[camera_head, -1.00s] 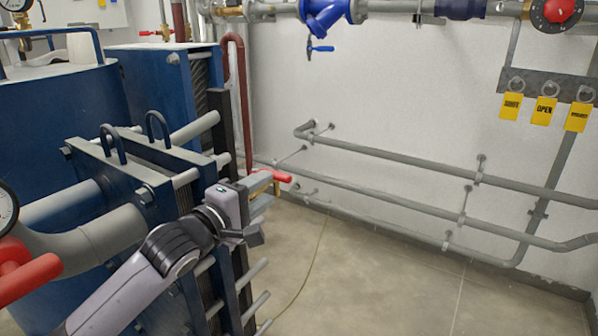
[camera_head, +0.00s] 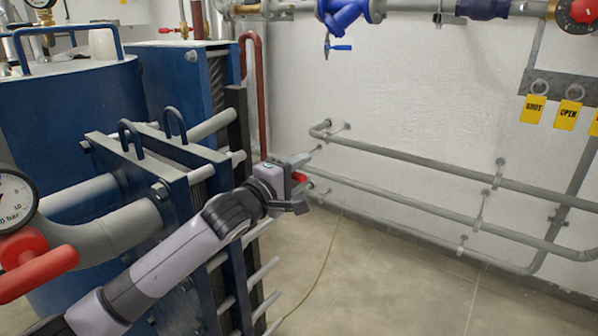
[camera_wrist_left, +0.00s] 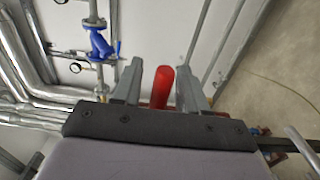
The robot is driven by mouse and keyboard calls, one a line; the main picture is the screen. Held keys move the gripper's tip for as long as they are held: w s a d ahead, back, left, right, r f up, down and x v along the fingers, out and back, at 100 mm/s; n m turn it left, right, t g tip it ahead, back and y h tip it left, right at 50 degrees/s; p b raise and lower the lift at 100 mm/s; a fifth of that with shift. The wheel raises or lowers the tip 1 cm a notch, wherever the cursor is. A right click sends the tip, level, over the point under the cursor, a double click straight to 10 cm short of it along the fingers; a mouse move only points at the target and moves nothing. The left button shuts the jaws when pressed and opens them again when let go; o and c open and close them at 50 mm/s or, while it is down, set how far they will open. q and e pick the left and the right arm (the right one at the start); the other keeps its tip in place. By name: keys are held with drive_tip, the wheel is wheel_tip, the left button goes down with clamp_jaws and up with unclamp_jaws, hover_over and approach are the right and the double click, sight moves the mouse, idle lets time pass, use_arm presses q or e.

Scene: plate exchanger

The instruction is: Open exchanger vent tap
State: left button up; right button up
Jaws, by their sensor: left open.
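The vent tap's red handle (camera_head: 300,178) shows only in part in the head view, behind and between the fingers of my left gripper (camera_head: 302,184), beside the blue plate exchanger (camera_head: 170,185). In the left wrist view the red handle (camera_wrist_left: 162,88) stands between the two grey fingers of the left gripper (camera_wrist_left: 160,72). The tap's body is hidden. My right gripper is not in view.
A pressure gauge (camera_head: 14,200) and a large red handle (camera_head: 35,265) are at the left. Threaded rods stick out of the exchanger below my arm. Grey pipes (camera_head: 430,165) run along the white wall. Yellow tags (camera_head: 568,115) hang at right.

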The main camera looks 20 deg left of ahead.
use_arm(q)
clamp_jaws()
